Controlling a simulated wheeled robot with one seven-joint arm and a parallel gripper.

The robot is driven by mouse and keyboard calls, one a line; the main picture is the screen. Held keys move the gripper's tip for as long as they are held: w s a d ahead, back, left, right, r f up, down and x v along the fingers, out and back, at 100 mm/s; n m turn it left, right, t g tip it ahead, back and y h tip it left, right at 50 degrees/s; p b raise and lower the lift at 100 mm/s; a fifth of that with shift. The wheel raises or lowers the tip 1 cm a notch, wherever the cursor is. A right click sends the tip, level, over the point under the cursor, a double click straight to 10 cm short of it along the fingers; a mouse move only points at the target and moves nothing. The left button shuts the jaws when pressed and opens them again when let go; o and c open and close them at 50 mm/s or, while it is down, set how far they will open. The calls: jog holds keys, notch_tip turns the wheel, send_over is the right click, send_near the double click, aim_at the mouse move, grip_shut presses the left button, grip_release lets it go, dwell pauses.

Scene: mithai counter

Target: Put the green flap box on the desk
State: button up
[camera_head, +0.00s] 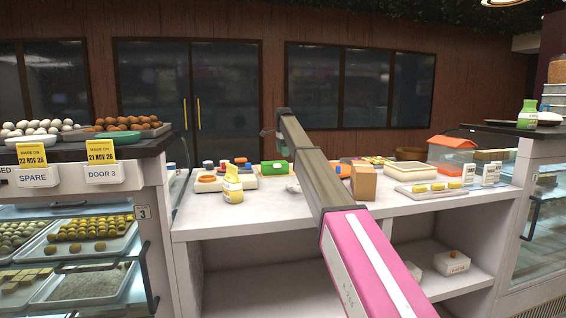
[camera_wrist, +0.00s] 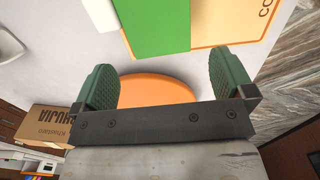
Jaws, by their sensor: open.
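A green box (camera_head: 275,167), likely the green flap box, sits on the white counter (camera_head: 215,222) in the head view, partly hidden by my arm. In the wrist view a flat green surface (camera_wrist: 165,22) fills the top middle, its far end cut off; I take it for the same box. My gripper (camera_wrist: 160,80) is open and empty in the wrist view. Its green-padded fingers are spread just below the green surface in the picture, with no visible contact. My arm hides most of the gripper in the head view. I cannot tell which surface is the desk.
An orange round thing (camera_wrist: 155,90) shows between my fingers. A printed orange panel (camera_wrist: 235,20) adjoins the green surface. A brown carton (camera_head: 363,182), a yellow-white pouch (camera_head: 232,186) and a sweets tray (camera_head: 425,190) stand on the counter. Its front strip is clear. A glass case (camera_head: 85,255) is at left.

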jog(key=shift+r, duration=1.9)
